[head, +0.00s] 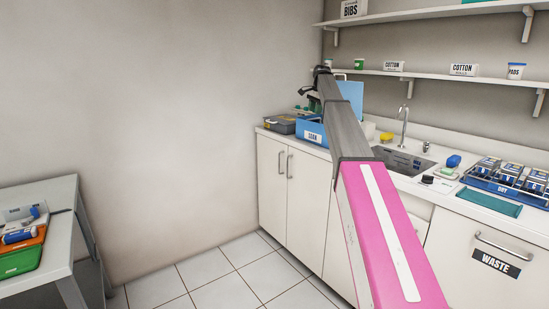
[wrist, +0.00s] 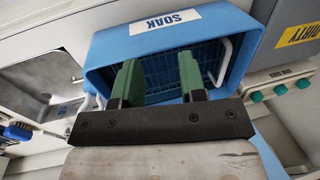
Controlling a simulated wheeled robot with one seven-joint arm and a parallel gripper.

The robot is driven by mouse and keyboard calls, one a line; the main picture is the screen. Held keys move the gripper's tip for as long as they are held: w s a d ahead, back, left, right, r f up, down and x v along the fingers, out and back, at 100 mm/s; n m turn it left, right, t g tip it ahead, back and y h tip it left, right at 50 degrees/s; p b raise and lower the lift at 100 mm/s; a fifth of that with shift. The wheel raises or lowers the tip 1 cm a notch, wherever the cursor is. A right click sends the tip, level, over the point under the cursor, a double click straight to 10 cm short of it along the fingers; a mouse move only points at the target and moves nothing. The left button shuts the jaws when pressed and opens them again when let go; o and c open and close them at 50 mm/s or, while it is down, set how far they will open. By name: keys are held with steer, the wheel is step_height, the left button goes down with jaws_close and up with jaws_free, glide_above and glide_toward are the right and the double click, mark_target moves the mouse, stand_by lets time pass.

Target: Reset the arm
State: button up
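My gripper (wrist: 160,78) is open, with its two green fingers apart and nothing seen between them. In the wrist view the fingers are over the blue bin labelled SOAK (wrist: 105,62), which has a blue wire basket with a white handle inside. In the head view my pink and dark grey arm stretches out over the counter. The gripper (head: 312,104) is at its far end, partly hidden, near the SOAK bin (head: 313,133). How high the fingers are above the basket is hard to tell.
A grey bin (head: 280,124) stands left of the SOAK bin; its DIRTY label (wrist: 298,33) shows in the wrist view. A sink (head: 405,160) and blue DRY rack (head: 506,190) are to the right. Shelves (head: 440,78) hang above. A side table (head: 62,225) stands at left; the floor between is clear.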

steer(key=s+f+n, duration=0.2)
steer(key=s+f, duration=0.5)
steer(key=f, duration=0.4)
steer(key=s+a+f+n, duration=0.1)
steer(key=s+f, duration=0.7)
steer(key=f, duration=0.2)
steer(key=s+f+n, duration=0.2)
steer(key=s+f, duration=0.5)
steer(key=f, duration=0.4)
steer(key=s+f+n, duration=0.2)
steer(key=s+f, duration=0.4)
steer(key=s, duration=0.4)
steer(key=s+f+n+g, duration=0.1)
steer(key=s+f, duration=0.5)
steer(key=s, duration=0.5)
steer(key=s+f+n+h, duration=0.1)
steer(key=s+f+n, duration=0.1)
steer(key=s+f, duration=0.4)
steer(key=s, duration=0.5)
steer(key=shift+a+f+n+g, duration=0.2)
steer(key=shift+f+n+g, duration=0.1)
steer(key=shift+f+g, duration=0.1)
steer(key=shift+s, duration=0.1)
